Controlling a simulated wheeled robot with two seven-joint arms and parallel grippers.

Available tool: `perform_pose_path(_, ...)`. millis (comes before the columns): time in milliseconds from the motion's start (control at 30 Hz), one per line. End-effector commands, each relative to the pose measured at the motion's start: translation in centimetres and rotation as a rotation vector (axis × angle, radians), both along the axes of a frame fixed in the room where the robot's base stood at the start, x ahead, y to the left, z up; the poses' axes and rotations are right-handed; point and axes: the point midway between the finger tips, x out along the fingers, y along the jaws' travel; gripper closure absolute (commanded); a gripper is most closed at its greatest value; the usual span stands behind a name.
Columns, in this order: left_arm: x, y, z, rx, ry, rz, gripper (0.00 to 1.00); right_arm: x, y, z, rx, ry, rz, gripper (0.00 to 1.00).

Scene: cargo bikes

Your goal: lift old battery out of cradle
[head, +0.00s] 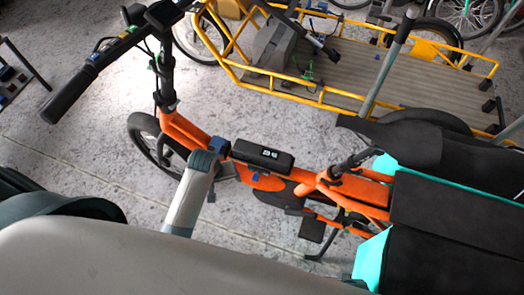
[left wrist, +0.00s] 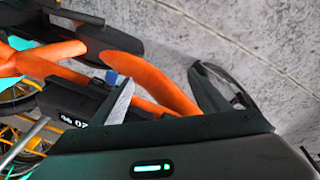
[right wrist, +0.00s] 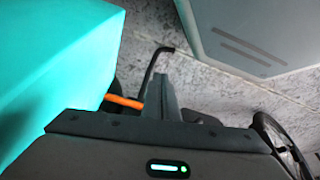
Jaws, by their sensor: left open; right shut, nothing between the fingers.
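A black battery (head: 262,155) with small white display marks lies along the orange bike's frame. It also shows at the left in the left wrist view (left wrist: 75,120). The cradle under it is mostly hidden. A small blue part (left wrist: 112,77) sits beside the battery. My left gripper (head: 217,147) is near the battery's left end in the head view. In the left wrist view its fingers (left wrist: 160,80) are open, with orange frame tube beyond and between them. My right gripper (right wrist: 161,92) is shut and empty beside a turquoise box side (right wrist: 65,70); it does not show in the head view.
The orange frame (head: 180,130) carries handlebars (head: 100,60) at the left and black-and-turquoise bags (head: 440,215) at the right. A yellow cargo bike (head: 330,98) with a flat bed stands behind. Bare concrete floor (head: 90,150) lies at the left.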

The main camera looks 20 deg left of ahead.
Motion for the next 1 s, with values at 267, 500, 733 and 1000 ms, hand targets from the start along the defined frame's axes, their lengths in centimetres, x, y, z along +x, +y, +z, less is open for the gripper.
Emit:
perform_pose_path(267, 3.7, 1.0, 7.2, -0.108, 0.097, 0.294, 0.31, -3.4, -0.9, -1.8, -0.017, 0.067, 0.002, 1.0)
perform_pose_path(500, 7.8, 0.5, 10.3, -0.228, 0.197, 0.555, 0.31, -8.3, -1.9, -6.4, -0.026, 0.113, 0.008, 1.0)
perform_pose_path(733, 12.2, -1.0, 14.5, -0.364, 0.329, 0.81, 0.31, -14.7, -3.2, -10.1, -0.036, 0.157, 0.015, 1.0)
perform_pose_path(1000, 14.2, -2.2, 17.1, -0.43, 0.419, 0.935, 0.31, -18.3, -4.0, -11.4, -0.04, 0.179, 0.019, 1.0)
